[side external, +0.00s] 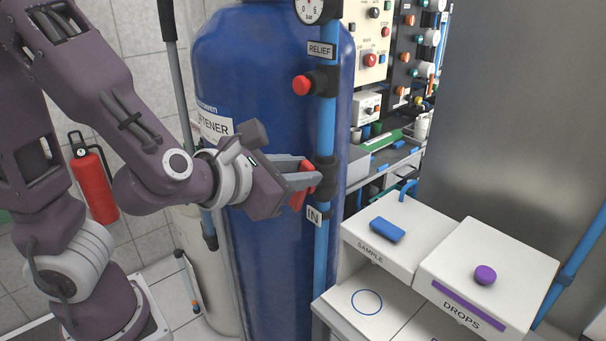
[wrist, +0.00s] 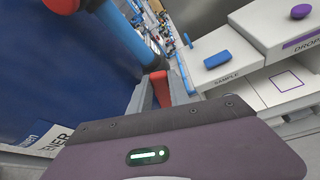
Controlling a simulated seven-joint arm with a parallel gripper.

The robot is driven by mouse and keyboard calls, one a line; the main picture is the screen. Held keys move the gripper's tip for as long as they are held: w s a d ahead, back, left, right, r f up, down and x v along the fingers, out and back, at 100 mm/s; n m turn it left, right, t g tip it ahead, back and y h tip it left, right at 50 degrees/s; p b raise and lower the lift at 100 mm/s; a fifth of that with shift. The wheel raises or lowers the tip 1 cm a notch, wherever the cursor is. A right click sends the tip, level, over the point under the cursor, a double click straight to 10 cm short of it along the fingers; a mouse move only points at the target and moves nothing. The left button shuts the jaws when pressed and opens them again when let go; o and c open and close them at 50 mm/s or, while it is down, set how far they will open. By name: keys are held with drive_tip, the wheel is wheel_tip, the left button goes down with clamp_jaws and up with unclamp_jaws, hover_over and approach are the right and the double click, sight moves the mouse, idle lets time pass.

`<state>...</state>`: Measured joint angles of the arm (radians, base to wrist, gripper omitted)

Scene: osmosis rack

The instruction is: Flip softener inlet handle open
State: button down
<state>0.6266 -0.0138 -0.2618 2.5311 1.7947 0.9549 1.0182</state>
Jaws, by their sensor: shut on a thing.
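The red inlet handle (side external: 303,189) sits on a black valve (side external: 327,178) on the blue vertical pipe, just above the "IN" label (side external: 314,215). My gripper (side external: 308,180) is shut on the red handle, with the fingers on either side of it. In the wrist view the red handle (wrist: 161,88) shows between the grey fingers (wrist: 163,98). The handle appears to hang down beside the pipe; its exact angle is partly hidden by the fingers. The blue softener tank (side external: 265,75) stands right behind the pipe.
A red relief knob (side external: 301,85) and gauge (side external: 312,8) are higher on the pipe. A fire extinguisher (side external: 91,180) hangs at left.

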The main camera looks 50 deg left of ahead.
drive_tip(key=shift+a+n+h, duration=0.25)
drive_tip(key=shift+n+h, duration=0.05)
drive_tip(key=shift+n, duration=0.1)
idle(0.3)
drive_tip(key=c, duration=1.2)
unclamp_jaws()
drive_tip(key=v, duration=0.7)
